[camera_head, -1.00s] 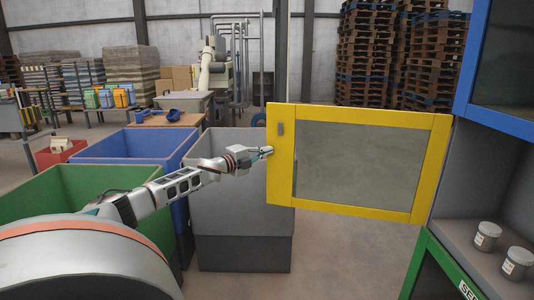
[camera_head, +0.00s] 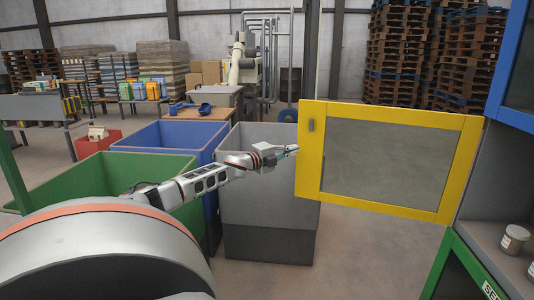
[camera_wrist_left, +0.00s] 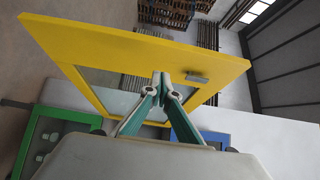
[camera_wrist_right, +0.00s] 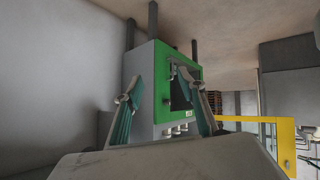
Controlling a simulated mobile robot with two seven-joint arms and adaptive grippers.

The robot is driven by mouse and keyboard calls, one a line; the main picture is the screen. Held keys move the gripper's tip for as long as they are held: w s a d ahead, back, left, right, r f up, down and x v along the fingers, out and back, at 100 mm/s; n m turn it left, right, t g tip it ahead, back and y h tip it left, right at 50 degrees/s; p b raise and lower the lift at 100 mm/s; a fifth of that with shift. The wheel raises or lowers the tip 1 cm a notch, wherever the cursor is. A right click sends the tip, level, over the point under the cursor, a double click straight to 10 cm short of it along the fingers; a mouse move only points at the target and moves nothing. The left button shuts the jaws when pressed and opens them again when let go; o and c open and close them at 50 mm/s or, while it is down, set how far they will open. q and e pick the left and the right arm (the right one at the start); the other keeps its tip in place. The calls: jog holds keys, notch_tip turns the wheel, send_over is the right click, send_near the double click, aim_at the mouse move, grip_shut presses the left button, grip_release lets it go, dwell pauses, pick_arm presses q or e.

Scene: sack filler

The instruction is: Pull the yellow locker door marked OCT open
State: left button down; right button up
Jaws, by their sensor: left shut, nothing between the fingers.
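The yellow locker door (camera_head: 311,155), with a clear pane, stands swung out from the locker at the right in the head view. Its small grey handle (camera_head: 311,125) is near the free edge; no OCT mark is legible. My left gripper (camera_head: 294,149) is shut and empty at that free edge, below the handle's height; I cannot tell whether it touches. In the left wrist view its fingertips (camera_wrist_left: 163,77) meet in front of the door frame (camera_wrist_left: 130,45), beside the handle (camera_wrist_left: 197,79). My right gripper (camera_wrist_right: 163,87) is open and empty, with a green-framed cabinet (camera_wrist_right: 148,80) beyond it.
Green (camera_head: 120,165), blue (camera_head: 165,137) and grey (camera_head: 265,185) bins stand left of the door, under my left arm. A blue-framed door (camera_head: 515,118) is above right. Grey jars (camera_head: 513,239) stand on a shelf at lower right. Bare floor lies below the yellow door.

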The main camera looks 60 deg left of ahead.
pick_arm(q)
jog(key=s+a+p, duration=0.1)
jog(key=s+p, duration=0.2)
jog(key=s, duration=0.5)
jog(key=shift+s+a+f+p, duration=0.15)
jog(key=shift+s+a+p, duration=0.2)
pick_arm(e)
jog(key=shift+a+r, duration=0.25)
jog(key=shift+r, duration=0.3)
jog(key=shift+a+r, duration=0.2)
jog(key=shift+r, duration=0.3)
